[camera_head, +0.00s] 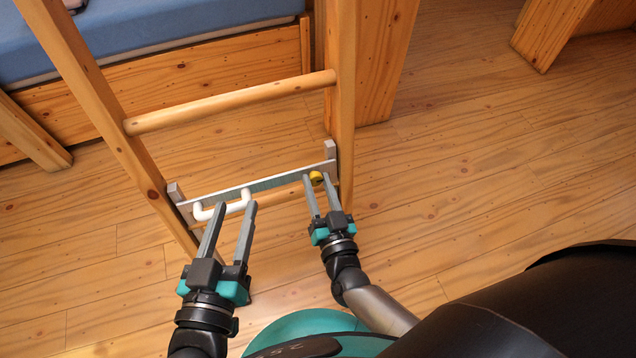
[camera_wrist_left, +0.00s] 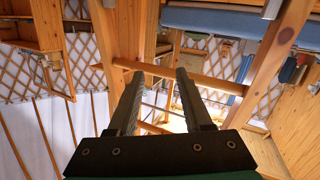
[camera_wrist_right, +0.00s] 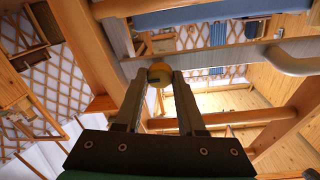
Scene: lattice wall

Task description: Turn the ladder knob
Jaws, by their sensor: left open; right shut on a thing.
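The yellow knob (camera_head: 316,178) sits near the right end of a grey metal plate (camera_head: 275,181) fixed across the wooden ladder (camera_head: 341,100). My right gripper (camera_head: 315,178) is shut on the knob; the right wrist view shows the knob (camera_wrist_right: 160,74) between its fingertips. A white handle (camera_head: 222,208) is on the left part of the plate. My left gripper (camera_head: 235,207) is open and empty, its fingertips close to the white handle in the head view. I cannot tell whether they touch it.
A ladder rung (camera_head: 230,102) crosses above the plate. A bed with a blue mattress (camera_head: 150,38) stands behind the ladder. The wooden floor (camera_head: 480,170) to the right is clear. A wooden post (camera_head: 550,35) stands at the top right.

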